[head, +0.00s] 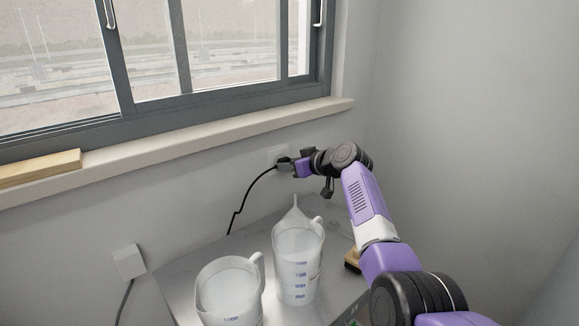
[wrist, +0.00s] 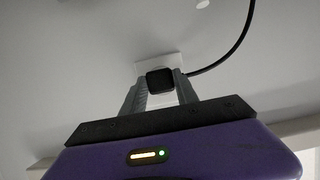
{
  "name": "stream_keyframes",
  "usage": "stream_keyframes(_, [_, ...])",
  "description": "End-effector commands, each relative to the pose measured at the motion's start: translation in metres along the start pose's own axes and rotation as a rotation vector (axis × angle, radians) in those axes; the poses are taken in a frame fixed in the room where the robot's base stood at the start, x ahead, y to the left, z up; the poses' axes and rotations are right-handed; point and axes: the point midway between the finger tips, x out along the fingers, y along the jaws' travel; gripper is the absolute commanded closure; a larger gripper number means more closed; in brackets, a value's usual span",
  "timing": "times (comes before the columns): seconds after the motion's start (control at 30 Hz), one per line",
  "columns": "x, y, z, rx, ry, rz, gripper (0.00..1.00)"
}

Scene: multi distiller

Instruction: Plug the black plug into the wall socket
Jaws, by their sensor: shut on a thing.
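The black plug (wrist: 160,80) sits between the two grey fingers of my gripper (wrist: 160,92) in the wrist view, and its black cord runs off to the upper right. In the head view my gripper (head: 290,165) is shut on the plug at the wall, below the window sill. The white wall socket (head: 277,154) shows as a pale plate just behind the fingers. It also shows in the wrist view (wrist: 158,61), directly behind the plug. The plug hides the socket's face, so I cannot tell whether its pins are in the holes.
A metal table (head: 185,270) stands below, with a measuring jug (head: 298,262) and a wider jug (head: 229,292). A white plate with a cord (head: 129,262) is on the wall at left. The window sill (head: 200,137) juts out above my gripper.

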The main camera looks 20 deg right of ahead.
Motion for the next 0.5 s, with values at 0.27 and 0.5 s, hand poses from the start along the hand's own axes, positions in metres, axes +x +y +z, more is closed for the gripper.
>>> stream_keyframes(0.27, [0.0037, -0.0001, -0.0011, 0.000, 0.001, 0.000, 1.00])
stream_keyframes(0.5, [0.0064, -0.0001, -0.0019, 0.000, 0.001, 0.000, 1.00])
